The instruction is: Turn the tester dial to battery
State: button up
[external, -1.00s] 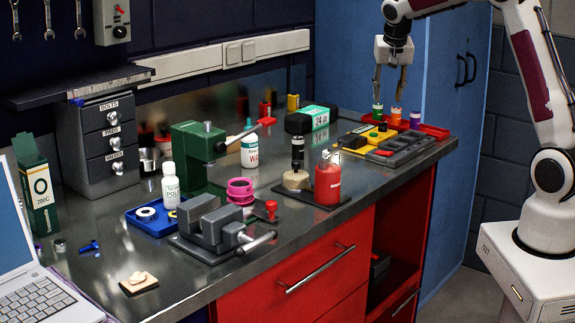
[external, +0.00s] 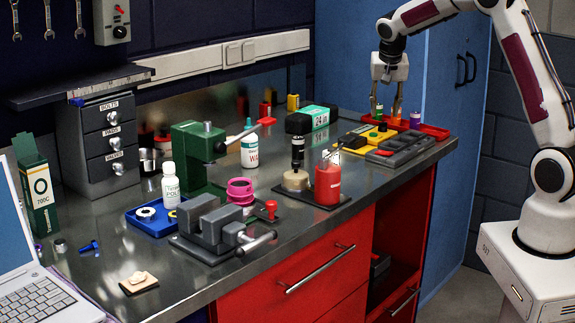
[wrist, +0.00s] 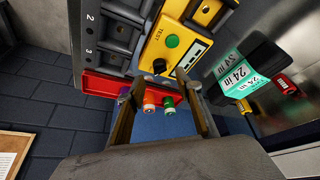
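The yellow tester (external: 367,142) lies on the bench near its far right end. In the wrist view the tester (wrist: 181,22) shows a green TEST button (wrist: 172,41), a pale display panel and a black dial (wrist: 159,66). The dial's setting is too small to read. My gripper (external: 387,108) points down over the red tray behind the tester, fingers apart and empty.
The red tray (external: 434,131) holds small cylinders with green, orange and purple ends, close to my fingers. A grey compartment tray (external: 405,146) lies right of the tester. A black-and-teal box (external: 312,119) stands to its left. A red can (external: 328,185) is nearer the front.

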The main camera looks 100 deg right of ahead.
aim_at(383, 123)
jog(key=shift+x, duration=2.65)
grip_shut()
